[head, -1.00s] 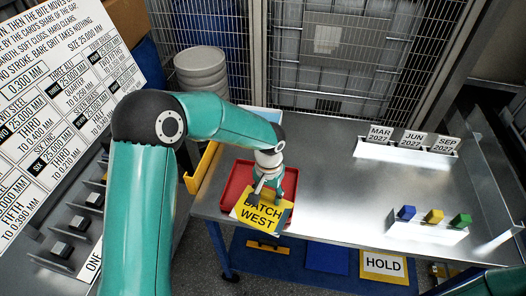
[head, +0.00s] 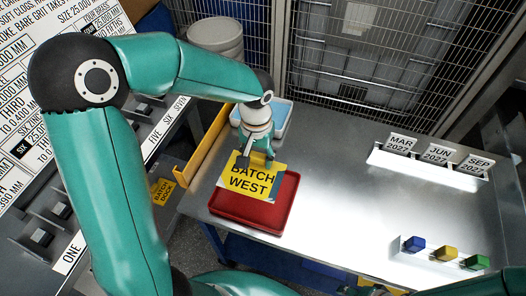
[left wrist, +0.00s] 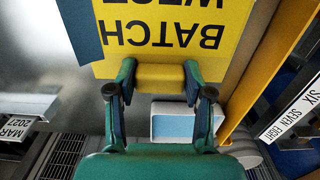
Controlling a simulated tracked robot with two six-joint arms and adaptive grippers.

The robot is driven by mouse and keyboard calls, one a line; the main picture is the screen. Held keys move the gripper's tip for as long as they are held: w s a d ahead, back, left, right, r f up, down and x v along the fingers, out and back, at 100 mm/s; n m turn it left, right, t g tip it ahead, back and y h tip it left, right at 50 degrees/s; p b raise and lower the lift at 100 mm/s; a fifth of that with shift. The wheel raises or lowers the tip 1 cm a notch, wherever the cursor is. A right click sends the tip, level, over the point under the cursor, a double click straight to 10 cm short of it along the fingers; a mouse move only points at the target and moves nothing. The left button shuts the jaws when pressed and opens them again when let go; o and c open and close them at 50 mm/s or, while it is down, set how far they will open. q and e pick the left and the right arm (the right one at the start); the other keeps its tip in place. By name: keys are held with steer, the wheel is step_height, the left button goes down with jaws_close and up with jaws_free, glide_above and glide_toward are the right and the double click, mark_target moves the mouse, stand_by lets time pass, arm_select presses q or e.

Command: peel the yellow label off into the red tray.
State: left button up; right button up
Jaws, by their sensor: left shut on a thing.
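The yellow label (head: 250,183), printed BATCH WEST, hangs from my left gripper (head: 256,158) in the head view. The gripper is shut on the label's upper edge. The label covers the back part of the red tray (head: 250,217) and appears to be above it; the exact gap is unclear. In the left wrist view, the label (left wrist: 175,15) fills the top, its print upside down, and my left gripper's (left wrist: 155,77) fingers pinch its yellow edge. A dark blue strip (left wrist: 78,28) overlaps the label there. My right gripper is not visible.
A light blue tray (head: 281,113) stands behind the red tray. A yellow rail (head: 205,145) runs along the bench's left side. Date cards (head: 437,153) and coloured blocks (head: 444,252) stand at right. The middle of the steel bench (head: 340,190) is clear.

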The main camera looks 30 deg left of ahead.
mark_target(259, 170)
arm_select(q)
steer(key=shift+w+d, duration=0.1)
steer(key=shift+d, duration=0.1)
steer(key=shift+f, duration=0.1)
step_height(259, 170, down, 6)
steer(key=b, duration=0.6)
steer(key=shift+f+b, duration=2)
steer(key=shift+f, duration=0.25)
steer(key=shift+f+b, duration=0.35)
steer(key=shift+b, duration=0.05)
steer(key=o, duration=1.3)
steer(key=shift+c, duration=0.2)
steer(key=shift+r, duration=0.15)
